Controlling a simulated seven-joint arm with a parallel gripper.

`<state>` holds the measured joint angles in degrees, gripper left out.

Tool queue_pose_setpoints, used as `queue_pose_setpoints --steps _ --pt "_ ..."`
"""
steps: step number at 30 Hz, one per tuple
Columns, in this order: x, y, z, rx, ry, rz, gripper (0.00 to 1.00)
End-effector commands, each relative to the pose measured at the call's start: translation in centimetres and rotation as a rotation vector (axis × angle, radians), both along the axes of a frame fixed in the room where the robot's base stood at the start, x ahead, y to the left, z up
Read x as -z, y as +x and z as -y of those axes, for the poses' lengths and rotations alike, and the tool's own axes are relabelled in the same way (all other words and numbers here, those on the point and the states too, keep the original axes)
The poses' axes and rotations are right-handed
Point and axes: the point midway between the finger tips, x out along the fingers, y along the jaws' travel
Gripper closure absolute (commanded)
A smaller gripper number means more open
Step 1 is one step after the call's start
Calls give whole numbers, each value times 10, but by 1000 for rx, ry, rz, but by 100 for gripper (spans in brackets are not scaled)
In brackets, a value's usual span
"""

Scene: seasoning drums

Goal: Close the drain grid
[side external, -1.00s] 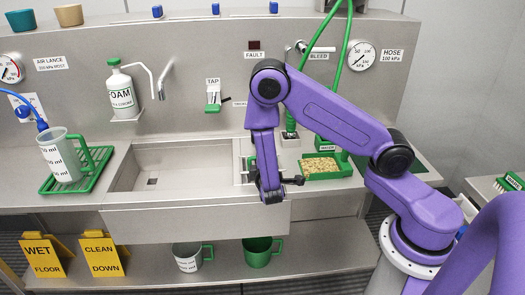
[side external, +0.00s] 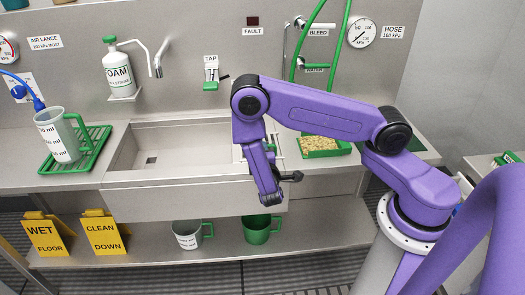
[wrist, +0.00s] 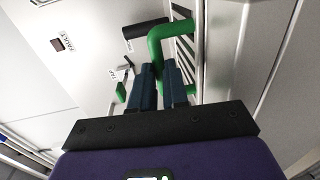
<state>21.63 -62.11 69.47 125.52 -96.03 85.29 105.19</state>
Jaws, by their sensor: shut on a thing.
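The green handle (wrist: 178,28) is a bent bar in the wrist view. My gripper (wrist: 159,77) has its two dark blue fingers on either side of the green bar and is shut on it. Metal rails (wrist: 199,55) beside the handle look like part of the drain grid; most of the grid is out of view or hidden. In the side external view my gripper (side external: 277,182) hangs over the right part of the sink's front.
A green tray of grains (side external: 320,146) stands right of the sink. A jug (side external: 58,138) on a green rack stands left. A foam bottle (side external: 117,72) and tap (side external: 210,74) are on the back wall. Yellow signs (side external: 103,232) and mugs (side external: 258,230) are on the lower shelf.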

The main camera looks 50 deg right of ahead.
Motion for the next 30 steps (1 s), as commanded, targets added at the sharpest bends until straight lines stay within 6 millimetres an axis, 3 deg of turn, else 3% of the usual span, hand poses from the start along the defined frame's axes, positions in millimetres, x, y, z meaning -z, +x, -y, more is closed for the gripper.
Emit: queue_pose_setpoints --steps 5,6,8,20,30 --pt "7 -2 1 2 12 -24 100" --pt "7 -2 1 2 12 -24 76" --pt "7 -2 1 2 12 -24 60" --pt "4 -5 -5 -3 10 -18 60" --pt "-4 -48 -49 -8 10 -18 60"
